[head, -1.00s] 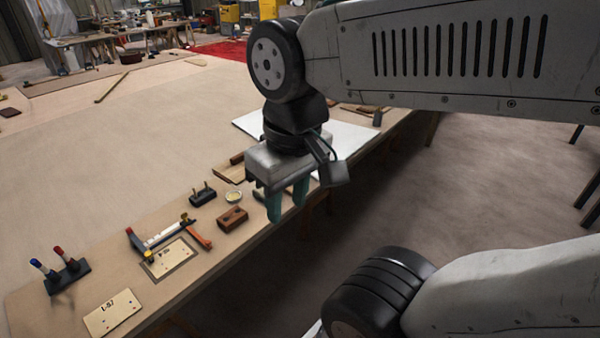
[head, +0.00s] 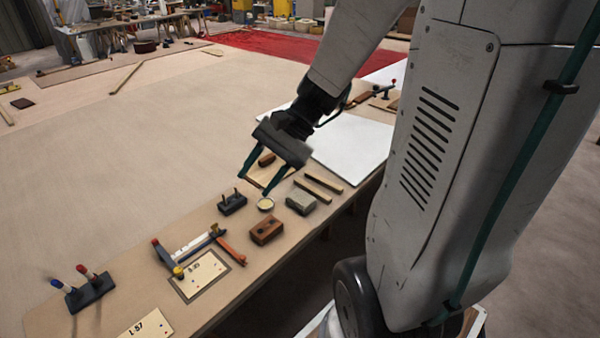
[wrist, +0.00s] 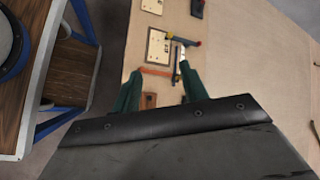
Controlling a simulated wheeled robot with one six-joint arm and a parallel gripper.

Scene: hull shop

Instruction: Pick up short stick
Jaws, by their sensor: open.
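In the wrist view my gripper (wrist: 158,76) shows both fingers spread with nothing held; I make out no sticks there.
A clamp-like tool (head: 190,250) lies in front. A white sheet (head: 352,148) lies behind.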

